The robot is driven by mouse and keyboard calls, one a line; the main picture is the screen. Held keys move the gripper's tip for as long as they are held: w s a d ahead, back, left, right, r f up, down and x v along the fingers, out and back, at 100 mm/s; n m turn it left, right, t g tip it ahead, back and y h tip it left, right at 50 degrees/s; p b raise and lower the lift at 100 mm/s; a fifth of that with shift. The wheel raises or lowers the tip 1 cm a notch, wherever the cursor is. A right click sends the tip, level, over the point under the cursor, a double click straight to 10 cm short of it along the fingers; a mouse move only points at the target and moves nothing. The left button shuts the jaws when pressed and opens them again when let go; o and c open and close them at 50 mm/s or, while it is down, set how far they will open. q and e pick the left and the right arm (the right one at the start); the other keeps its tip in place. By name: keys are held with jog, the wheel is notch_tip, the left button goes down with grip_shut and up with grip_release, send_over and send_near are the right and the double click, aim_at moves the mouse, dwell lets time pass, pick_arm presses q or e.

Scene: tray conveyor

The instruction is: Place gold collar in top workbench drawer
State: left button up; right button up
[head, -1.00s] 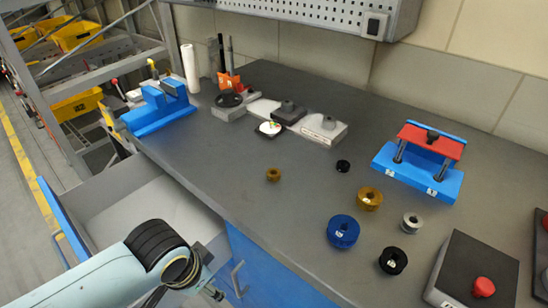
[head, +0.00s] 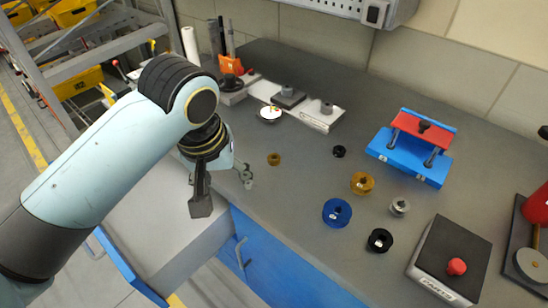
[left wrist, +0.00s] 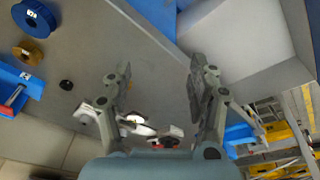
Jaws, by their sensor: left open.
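A small gold collar (head: 273,159) lies on the grey workbench, just right of my left gripper in the head view. A larger gold ring (head: 362,183) lies further right and also shows in the left wrist view (left wrist: 27,52). My left gripper (head: 224,190) is open and empty, above the bench's front edge beside the drawer. My right gripper is not in view.
A blue ring (head: 337,212), black rings (head: 380,240) and a silver collar (head: 399,206) lie to the right. Behind them stands a blue and red fixture (head: 412,146); nearer is a box with a red button (head: 456,267). The bench around the small collar is clear.

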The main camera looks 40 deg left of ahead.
pick_arm(q)
jog(key=w+a+f+n+g, duration=0.1)
jog(key=w+n, duration=0.7)
jog(key=w, duration=0.1)
jog(key=r+n+g, duration=0.1)
jog(key=r+n, duration=0.1)
jog(key=n, duration=0.7)
send_over(274, 154)
jog(key=s, duration=0.2)
jog(key=shift+n+h, duration=0.3)
jog(key=shift+h, duration=0.1)
jog(key=f, duration=0.7)
jog(key=w+f, duration=0.1)
jog(key=f, duration=0.2)
jog(key=shift+d+f, duration=0.35)
jog(key=shift+f, duration=0.05)
jog(key=shift+c, duration=0.4)
grip_shut()
